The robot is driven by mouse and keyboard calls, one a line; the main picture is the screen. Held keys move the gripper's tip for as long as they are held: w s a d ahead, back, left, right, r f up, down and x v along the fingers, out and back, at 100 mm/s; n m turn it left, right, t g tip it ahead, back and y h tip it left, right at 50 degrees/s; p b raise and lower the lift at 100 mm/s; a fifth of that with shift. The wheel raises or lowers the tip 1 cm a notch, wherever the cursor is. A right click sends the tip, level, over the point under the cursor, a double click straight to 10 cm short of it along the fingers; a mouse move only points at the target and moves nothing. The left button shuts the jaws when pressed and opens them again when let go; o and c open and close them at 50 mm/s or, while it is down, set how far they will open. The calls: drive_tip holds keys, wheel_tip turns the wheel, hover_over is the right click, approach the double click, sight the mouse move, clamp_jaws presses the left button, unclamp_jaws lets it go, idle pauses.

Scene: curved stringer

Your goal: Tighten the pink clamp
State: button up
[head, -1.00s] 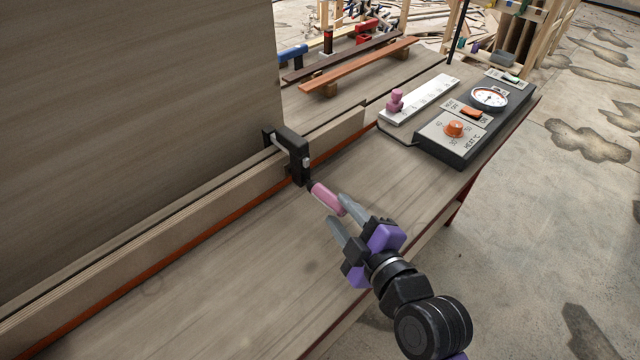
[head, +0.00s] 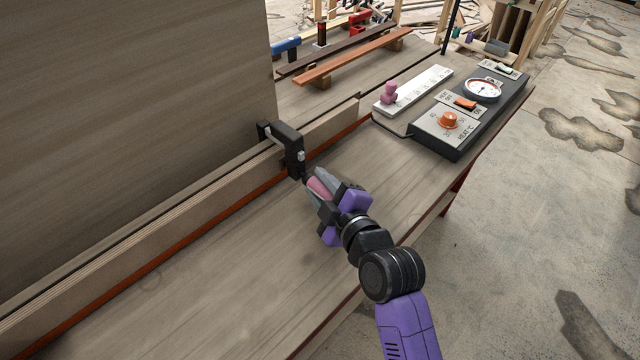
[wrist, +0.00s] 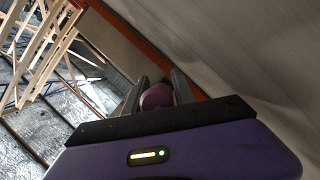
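The clamp (head: 293,150) has a black frame and sits over the edge of the light wooden strip. Its pink handle (head: 319,187) points toward me and shows in the wrist view (wrist: 157,97) between the two fingers. My gripper (head: 322,186) has its grey fingers on either side of the pink handle. In the wrist view the fingers (wrist: 158,92) stand apart, with a small gap seeming to show on each side of the handle. Contact with the handle cannot be made out for certain. The clamp's far jaw is partly hidden behind the strip.
A large wooden panel (head: 130,110) rises at the left. The laminated strip (head: 200,210) runs along the bench (head: 220,270). A black control box (head: 470,115) with an orange knob and a white slider plate (head: 420,88) stand at the right. The bench front is clear.

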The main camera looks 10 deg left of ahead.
clamp_jaws()
drive_tip(key=shift+m, duration=0.3)
drive_tip(key=shift+s+m+g+p, duration=0.1)
drive_tip(key=shift+m+g+p, duration=0.6)
drive_tip(key=shift+m, duration=0.4)
drive_tip(key=m+g, duration=0.1)
drive_tip(key=m+g+y, duration=0.1)
drive_tip(key=m, duration=0.1)
drive_tip(key=shift+s+a+f+p, duration=0.15)
drive_tip(key=shift+f+p, duration=0.1)
drive_tip(key=shift+p, duration=0.15)
drive_tip(key=m+g+y, duration=0.1)
drive_tip(key=m, duration=0.1)
drive_tip(key=m+g+y, duration=0.1)
drive_tip(key=shift+s+a+m, duration=0.1)
drive_tip(key=shift+s+m, duration=0.1)
drive_tip(key=shift+m, duration=0.2)
drive_tip(key=shift+s+a+m+g+y, duration=0.1)
drive_tip(key=shift+m+g+y, duration=0.3)
drive_tip(key=shift+m, duration=0.3)
drive_tip(key=shift+s+a+m+g+y, duration=0.1)
drive_tip(key=shift+m+g+y, duration=0.3)
drive_tip(key=shift+m, duration=0.3)
